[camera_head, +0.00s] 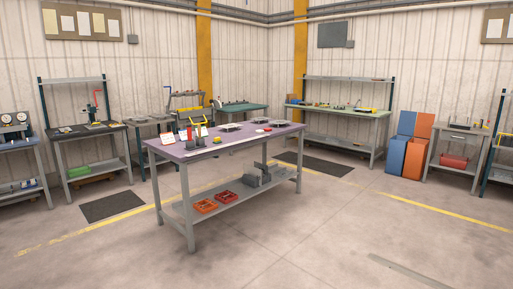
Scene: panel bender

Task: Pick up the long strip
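A purple-topped workbench (278,136) stands in the middle of the room. A pale, narrow piece (213,149) lies along the front part of its top; it may be the long strip, but it is too small to tell. A long, flat grey strip-like shape (412,271) also shows on the floor at the lower right; I cannot tell whether it is loose or part of the floor. Neither of my grippers is in view.
On the bench stand small signs, a red item and a yellow item (217,140). Its lower shelf holds orange-red trays (205,206) and a grey fixture (263,177). Other benches line the walls. Dark mats (112,206) lie on the floor. The front floor is open.

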